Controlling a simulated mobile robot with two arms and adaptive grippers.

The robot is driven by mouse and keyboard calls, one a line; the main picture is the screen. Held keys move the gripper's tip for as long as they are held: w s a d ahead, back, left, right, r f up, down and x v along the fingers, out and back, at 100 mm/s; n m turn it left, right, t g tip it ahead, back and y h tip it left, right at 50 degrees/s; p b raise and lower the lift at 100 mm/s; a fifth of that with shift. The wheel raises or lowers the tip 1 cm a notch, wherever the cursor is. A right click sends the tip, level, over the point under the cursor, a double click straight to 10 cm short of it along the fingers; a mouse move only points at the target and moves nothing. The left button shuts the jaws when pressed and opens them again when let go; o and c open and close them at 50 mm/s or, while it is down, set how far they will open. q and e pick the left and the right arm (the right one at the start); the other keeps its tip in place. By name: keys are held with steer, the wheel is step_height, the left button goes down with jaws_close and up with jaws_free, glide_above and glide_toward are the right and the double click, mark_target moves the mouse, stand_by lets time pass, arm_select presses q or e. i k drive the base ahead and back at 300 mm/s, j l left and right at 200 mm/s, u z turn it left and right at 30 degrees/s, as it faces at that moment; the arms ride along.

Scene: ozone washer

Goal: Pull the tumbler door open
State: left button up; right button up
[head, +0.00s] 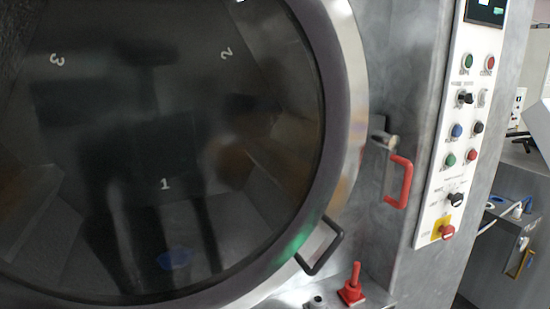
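The tumbler door (347,95) is a large round door with a metal rim and dark glass, filling the left of the head view. It looks closed, with its rim against the grey machine front. A black bar handle (322,252) sits on the lower right of its rim. A red-handled latch (398,181) is fixed on the machine front just right of the door. Neither of my grippers is in view.
A white control panel (460,130) with several buttons and knobs stands right of the latch. A red upright lever (354,284) sits below the door handle. Other grey equipment (497,255) stands at the far right.

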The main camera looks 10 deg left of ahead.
mark_target(328, 31)
steer(key=l+u, duration=0.15)
steer(key=u, duration=0.3)
steer(key=l+u, duration=0.15)
steer(key=u, duration=0.3)
steer(key=l+u, duration=0.15)
steer(key=u, duration=0.25)
steer(key=l+u, duration=0.15)
steer(key=u, duration=0.3)
steer(key=k+l, duration=0.15)
steer(key=l, duration=0.2)
